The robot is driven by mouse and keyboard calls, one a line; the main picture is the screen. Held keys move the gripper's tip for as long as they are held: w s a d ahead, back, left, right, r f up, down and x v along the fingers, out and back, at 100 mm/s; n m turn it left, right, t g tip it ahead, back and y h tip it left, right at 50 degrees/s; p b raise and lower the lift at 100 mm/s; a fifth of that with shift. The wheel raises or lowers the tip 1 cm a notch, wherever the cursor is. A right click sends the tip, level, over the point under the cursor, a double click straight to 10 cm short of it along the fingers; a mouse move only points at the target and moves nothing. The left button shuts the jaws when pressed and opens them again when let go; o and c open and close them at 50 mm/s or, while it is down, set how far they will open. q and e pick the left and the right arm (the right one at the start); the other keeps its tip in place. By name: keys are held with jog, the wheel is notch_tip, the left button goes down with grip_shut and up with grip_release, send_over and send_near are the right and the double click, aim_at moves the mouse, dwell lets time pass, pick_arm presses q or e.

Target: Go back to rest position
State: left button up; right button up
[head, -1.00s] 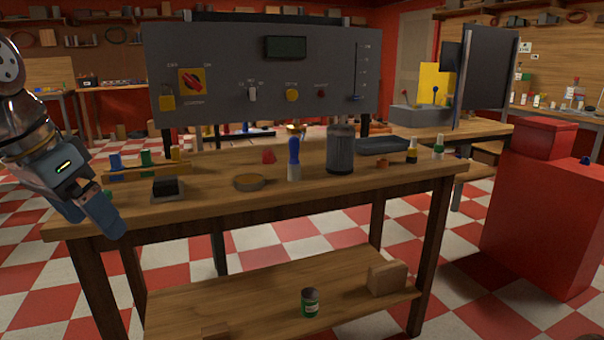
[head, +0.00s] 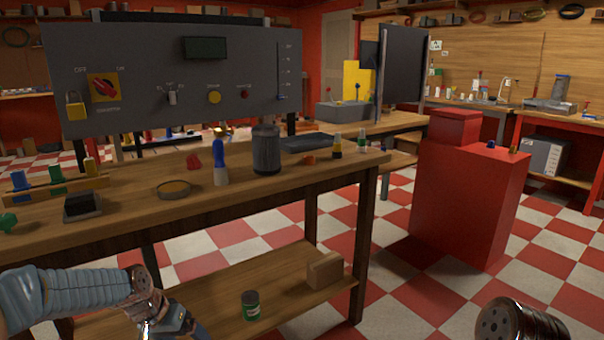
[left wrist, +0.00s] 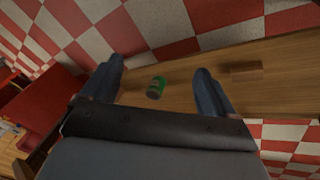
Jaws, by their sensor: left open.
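My left arm comes in from the lower left in the head view. Its gripper (head: 178,322) is low in front of the workbench (head: 250,205), by the lower shelf, and partly cut off by the bottom edge. In the left wrist view my left gripper (left wrist: 160,78) has its two fingers wide apart with nothing held. A green can (left wrist: 157,87) shows between them, farther off on the shelf; it also shows in the head view (head: 250,305). A rounded metal part of my right arm shows at the bottom right of the head view; its gripper is out of view.
A wooden block (head: 325,270) lies on the shelf beside the can. The bench top holds a blue-handled tool (head: 219,163), a dark canister (head: 266,150) and a round dish (head: 174,190). A red cabinet (head: 465,200) stands at the right, with open checkered floor before it.

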pick_arm(q)
jog(key=s+d+f, duration=0.3)
jog(key=d+f, duration=0.4)
jog(key=f, duration=0.5)
jog(key=s+d+f+n+g, duration=0.1)
jog(key=s+d+f, duration=0.4)
jog(key=s+f, duration=0.2)
jog(key=s+d+f+n+g, duration=0.1)
jog(key=s+d+f, duration=0.4)
jog(key=s+f, duration=0.2)
jog(key=s, duration=0.2)
jog(key=shift+s+d+h, duration=0.35)
jog(key=shift+s+h, duration=0.05)
